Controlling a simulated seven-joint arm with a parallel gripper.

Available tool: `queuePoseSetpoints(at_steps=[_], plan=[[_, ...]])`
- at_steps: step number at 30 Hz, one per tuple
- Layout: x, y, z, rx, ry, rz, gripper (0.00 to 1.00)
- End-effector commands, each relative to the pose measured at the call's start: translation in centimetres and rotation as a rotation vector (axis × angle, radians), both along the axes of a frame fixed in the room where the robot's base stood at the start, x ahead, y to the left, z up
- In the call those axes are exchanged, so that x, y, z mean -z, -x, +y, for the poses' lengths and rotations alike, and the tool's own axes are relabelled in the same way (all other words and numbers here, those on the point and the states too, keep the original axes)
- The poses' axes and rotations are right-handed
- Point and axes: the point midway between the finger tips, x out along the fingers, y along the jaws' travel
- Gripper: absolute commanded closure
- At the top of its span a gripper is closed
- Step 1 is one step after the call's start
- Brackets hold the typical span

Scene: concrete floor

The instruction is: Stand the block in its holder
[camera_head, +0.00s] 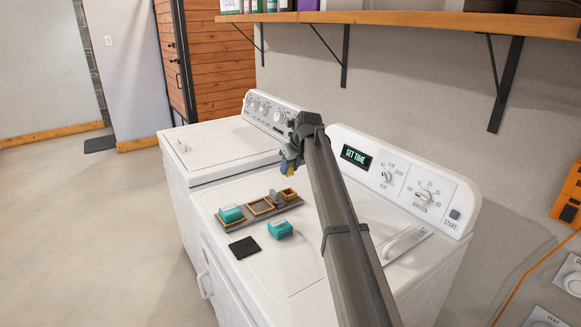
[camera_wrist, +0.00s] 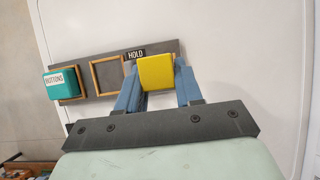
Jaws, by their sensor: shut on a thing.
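My gripper (camera_wrist: 157,85) is shut on a yellow block (camera_wrist: 157,72), with a blue-grey finger on each side. In the head view my gripper (camera_head: 290,163) hangs above the far right end of a grey board (camera_head: 237,223) on the white dryer top; little of the yellow block shows there. The board carries square wooden frames: an empty one (camera_wrist: 107,75) left of the block in the wrist view and another (camera_head: 288,195) at the right end in the head view. A HOLD label (camera_wrist: 135,55) shows beside the block. A teal BUTTONS block (camera_wrist: 60,83) occupies the board's left end.
A second teal block (camera_head: 279,230) and a flat black square (camera_head: 244,247) lie on the dryer top in front of the board. The control panel (camera_head: 400,180) rises behind. A washer (camera_head: 215,145) stands to the left, and a wooden shelf (camera_head: 410,19) hangs above.

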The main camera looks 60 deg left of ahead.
Motion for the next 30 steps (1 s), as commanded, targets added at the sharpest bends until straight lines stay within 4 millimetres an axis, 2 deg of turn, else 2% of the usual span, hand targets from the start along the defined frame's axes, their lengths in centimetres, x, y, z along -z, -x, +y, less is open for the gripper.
queuePoseSetpoints(at_steps=[8, 21, 30], plan=[[1.4, 0.0, -0.1, 0.0, 0.001, 0.001, 0.99], [4.8, 0.0, 0.0, 0.0, 0.001, 0.001, 0.99], [5.6, 0.0, 0.0, 0.0, -0.001, 0.0, 0.99]])
